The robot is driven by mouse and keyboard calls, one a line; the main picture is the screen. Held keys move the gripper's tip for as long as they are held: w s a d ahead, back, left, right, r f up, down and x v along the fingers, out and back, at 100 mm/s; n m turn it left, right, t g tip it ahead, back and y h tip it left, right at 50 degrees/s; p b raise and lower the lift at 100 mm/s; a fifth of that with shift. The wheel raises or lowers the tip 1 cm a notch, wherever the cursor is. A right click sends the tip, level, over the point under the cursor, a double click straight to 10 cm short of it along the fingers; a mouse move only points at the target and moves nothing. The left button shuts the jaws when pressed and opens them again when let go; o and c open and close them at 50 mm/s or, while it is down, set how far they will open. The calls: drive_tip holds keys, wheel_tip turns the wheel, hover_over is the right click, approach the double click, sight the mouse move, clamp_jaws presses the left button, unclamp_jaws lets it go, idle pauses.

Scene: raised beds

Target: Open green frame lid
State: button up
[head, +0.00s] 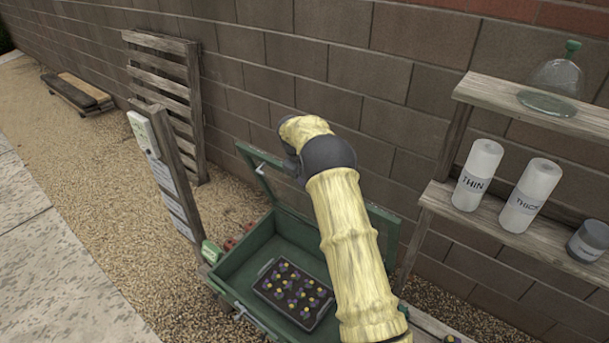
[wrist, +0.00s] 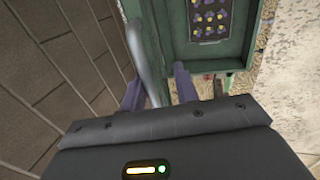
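A pale grey handle (head: 261,168) shows at the lid's upper left. My arm crosses in front of the lid and hides its middle. In the wrist view, my gripper (wrist: 158,88) has its two fingers spread. A grey bar (wrist: 143,55), seemingly the lid handle, runs between them, close to the left finger and with a gap to the right one. The fingers are hidden in the head view.
A dark tray (head: 262,285) of purple and yellow flowers sits inside the frame. A block wall (head: 340,75) stands close behind. A wooden shelf (head: 490,205) with bottles is at right, a slatted panel (head: 195,105) at left. Gravel (head: 90,190) at left is open.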

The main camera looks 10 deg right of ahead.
drive_tip(key=b+v, duration=0.4)
drive_tip(key=v, duration=1.3)
drive_tip(key=shift+r, duration=0.15)
drive_tip(key=shift+s+a, duration=0.1)
drive_tip(key=shift+a, duration=0.05)
drive_tip(key=s+f+m+y, duration=0.1)
drive_tip(key=s+f, duration=0.4)
drive_tip(key=s, duration=0.7)
drive_tip(key=s+f+m+b, duration=0.1)
drive_tip(key=s+f+m, duration=0.3)
drive_tip(key=s, duration=0.8)
drive_tip(key=s+a+f+m+y+b, duration=0.1)
drive_tip(key=s+f, duration=0.4)
drive_tip(key=s, duration=0.7)
drive_tip(key=shift+s+f+m+y, duration=0.2)
drive_tip(key=shift+f+m+y, duration=0.15)
drive_tip(key=shift+m, duration=0.55)
drive_tip(key=shift+a, duration=0.1)
drive_tip(key=shift+o, duration=0.8)
drive_tip(key=shift+a, duration=0.15)
